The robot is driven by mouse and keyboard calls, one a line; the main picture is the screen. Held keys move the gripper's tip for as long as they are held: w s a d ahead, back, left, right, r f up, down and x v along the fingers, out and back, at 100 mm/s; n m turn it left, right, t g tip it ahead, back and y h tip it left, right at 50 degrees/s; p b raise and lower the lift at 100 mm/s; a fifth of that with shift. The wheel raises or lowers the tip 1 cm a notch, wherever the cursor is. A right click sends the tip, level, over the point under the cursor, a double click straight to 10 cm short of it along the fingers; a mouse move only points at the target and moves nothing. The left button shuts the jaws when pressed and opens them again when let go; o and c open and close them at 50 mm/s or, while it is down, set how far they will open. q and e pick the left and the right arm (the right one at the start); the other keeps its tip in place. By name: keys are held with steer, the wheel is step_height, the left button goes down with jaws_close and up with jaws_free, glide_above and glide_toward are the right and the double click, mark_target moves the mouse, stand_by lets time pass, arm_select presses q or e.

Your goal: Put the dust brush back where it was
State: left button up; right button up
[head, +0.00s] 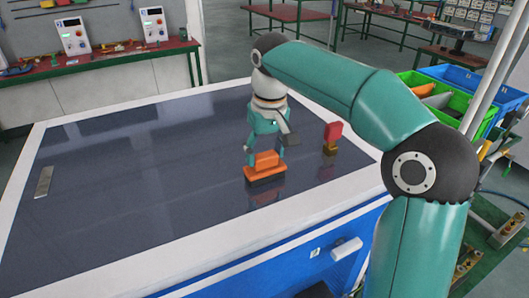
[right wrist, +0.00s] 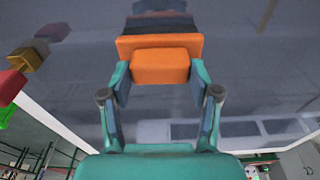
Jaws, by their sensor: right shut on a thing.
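The dust brush (head: 265,171), an orange block handle on a wider orange base with dark bristles below, is at the dark glossy tabletop near its front right part. It is upright, bristles down, with its reflection just below; I cannot tell whether the bristles touch the surface. My right gripper (head: 266,157) comes down from above and is shut on the brush's handle. In the right wrist view the orange brush (right wrist: 158,58) sits between the two fingertips (right wrist: 160,85). My left gripper is not in view.
A red block on a brass-coloured base (head: 332,138) stands to the right of the brush. A flat grey metal piece (head: 43,182) lies at the tabletop's far left. Green and blue bins (head: 440,100) stand beyond the right edge.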

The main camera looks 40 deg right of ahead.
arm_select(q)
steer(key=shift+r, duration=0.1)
arm_select(e)
steer(key=shift+f, duration=0.15)
steer(key=o, duration=1)
